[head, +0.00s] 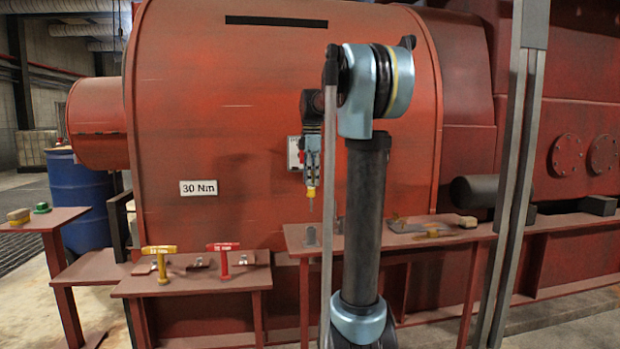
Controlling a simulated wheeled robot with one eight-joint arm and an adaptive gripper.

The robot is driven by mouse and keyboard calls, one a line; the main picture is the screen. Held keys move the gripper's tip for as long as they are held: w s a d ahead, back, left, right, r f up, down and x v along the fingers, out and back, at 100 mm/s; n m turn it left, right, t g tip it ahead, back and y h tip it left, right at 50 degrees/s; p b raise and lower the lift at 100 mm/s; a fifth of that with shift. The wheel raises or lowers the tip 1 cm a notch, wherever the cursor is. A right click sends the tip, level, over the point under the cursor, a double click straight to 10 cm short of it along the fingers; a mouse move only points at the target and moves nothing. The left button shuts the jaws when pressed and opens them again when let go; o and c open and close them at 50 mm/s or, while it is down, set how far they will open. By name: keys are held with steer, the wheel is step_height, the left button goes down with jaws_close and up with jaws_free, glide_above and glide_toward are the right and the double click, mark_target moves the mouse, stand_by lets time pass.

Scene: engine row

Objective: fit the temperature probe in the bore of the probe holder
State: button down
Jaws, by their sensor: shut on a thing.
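My gripper (312,180) points down in front of the red engine housing, shut on a small probe with a yellow head (311,192), which I take for the temperature probe. Its thin stem hangs down, about upright. My arm hides part of the shelf to the right.
A yellow T-handled tool (160,262) and a red T-handled tool (223,260) stand on the lower left shelf. A grey plate (408,226) and small yellowish pieces lie on the right part of the shelf. A blue drum (78,200) stands at left.

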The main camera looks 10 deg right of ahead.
mark_target(311, 196)
steer(key=shift+f, duration=2.4)
steer(key=shift+s, duration=0.1)
steer(key=shift+f, duration=3.5)
steer(key=c, duration=1.2)
jaws_free()
steer(key=shift+c, duration=0.2)
steer(key=shift+r, duration=0.1)
step_height(311, 196, up, 12)
steer(key=shift+f, duration=0.15)
